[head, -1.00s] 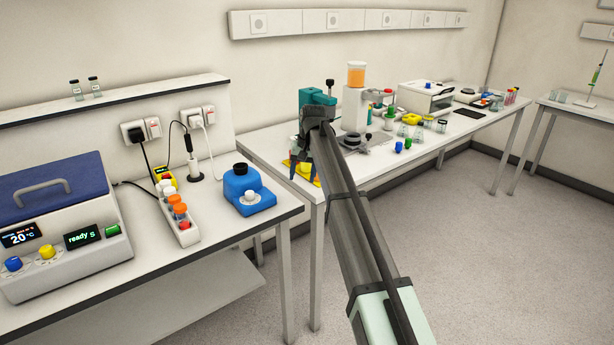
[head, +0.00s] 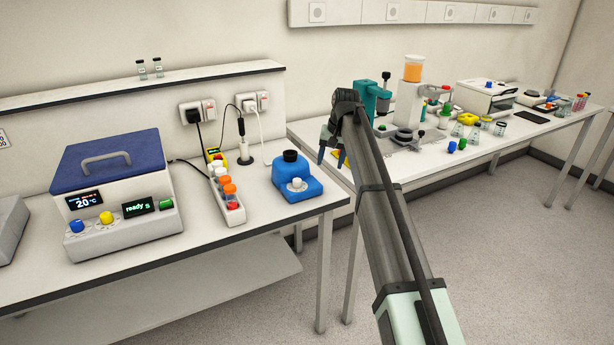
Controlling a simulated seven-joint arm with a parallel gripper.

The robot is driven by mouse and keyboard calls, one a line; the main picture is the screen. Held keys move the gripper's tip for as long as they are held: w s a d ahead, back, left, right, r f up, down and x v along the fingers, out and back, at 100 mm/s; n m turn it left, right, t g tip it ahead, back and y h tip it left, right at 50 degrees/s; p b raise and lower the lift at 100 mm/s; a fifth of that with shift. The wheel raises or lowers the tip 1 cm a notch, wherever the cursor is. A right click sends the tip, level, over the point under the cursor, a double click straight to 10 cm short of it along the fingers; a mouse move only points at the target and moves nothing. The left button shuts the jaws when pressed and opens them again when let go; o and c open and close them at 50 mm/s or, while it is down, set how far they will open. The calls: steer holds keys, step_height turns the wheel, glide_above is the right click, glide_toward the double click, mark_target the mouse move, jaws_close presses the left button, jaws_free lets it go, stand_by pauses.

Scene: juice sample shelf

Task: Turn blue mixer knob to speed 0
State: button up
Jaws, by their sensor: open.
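The blue mixer (head: 309,189) stands on the near table, close to its right end. It has a black round cup on top and a white knob (head: 297,184) on its front. The knob's speed setting is too small to read. My gripper (head: 331,154) is to the right of the mixer and apart from it, over the gap between the two tables. Its fingers point down, spread apart, with nothing seen between them. My arm hides part of the far table behind it.
A narrow rack (head: 234,211) of capped vials stands left of the mixer. A blue-lidded device (head: 107,163) with knobs and displays is further left. Wall sockets with cables (head: 246,103) are behind. The table front before the mixer is clear.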

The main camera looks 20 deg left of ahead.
steer(key=n+t, duration=0.1)
steer(key=n, duration=0.1)
glide_toward(297, 180)
step_height(297, 180, up, 4)
steer(key=s+d, duration=0.2)
steer(key=d, duration=0.1)
steer(key=n+t+y, duration=0.1)
steer(key=n, duration=0.5)
steer(key=x, duration=1.3)
steer(key=shift+w+a+f, duration=0.1)
steer(key=shift+a+f, duration=0.05)
steer(key=shift+a, duration=0.3)
steer(key=shift+c, duration=0.3)
steer(key=c, duration=1)
steer(key=shift+o, duration=0.2)
steer(key=shift+n+g+y, duration=0.3)
steer(key=shift+n+y, duration=0.1)
steer(key=shift+n, duration=0.5)
